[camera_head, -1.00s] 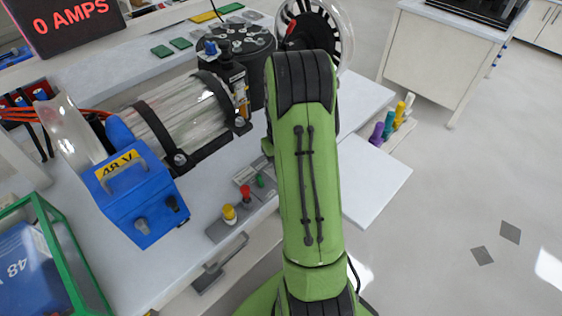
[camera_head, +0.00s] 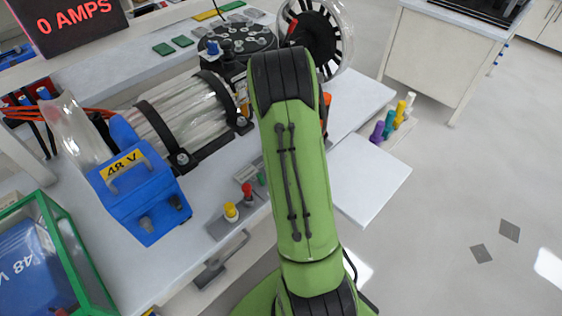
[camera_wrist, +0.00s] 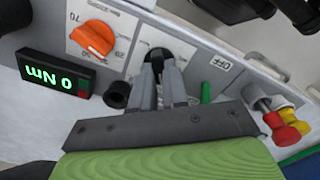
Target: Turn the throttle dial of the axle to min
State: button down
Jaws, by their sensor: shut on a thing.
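In the wrist view, my gripper (camera_wrist: 158,70) reaches onto a white and grey panel. Its two grey fingers are close together, shut on a black dial (camera_wrist: 158,52) on a white plate. The fingers cover much of the dial, so its pointer and most of its markings cannot be read. I cannot read a throttle label. An orange dial (camera_wrist: 93,38) with numbers around it sits to the left, apart from the gripper. In the head view, my green arm hides the gripper and the dial.
A "0 Nm" display (camera_wrist: 55,75), a green lever (camera_wrist: 206,93) and red and yellow knobs (camera_wrist: 281,125) are near the gripper. In the head view, a blue 48 V box (camera_head: 140,190) stands left of my arm, and a black-spoked wheel (camera_head: 325,40) behind it. Floor at right is open.

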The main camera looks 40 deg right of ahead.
jog(key=n, duration=0.4)
jog(key=shift+n, duration=0.3)
jog(key=n, duration=0.3)
jog(key=shift+s+a+n, duration=0.1)
jog(key=shift+n, duration=0.2)
jog(key=n, duration=0.4)
jog(key=shift+s+n, duration=0.15)
jog(key=shift+n, duration=2.35)
jog(key=c, duration=1.1)
grip_release()
jog(key=shift+c, duration=0.2)
notch_tip(320, 180, up, 16)
jog(key=p, duration=0.4)
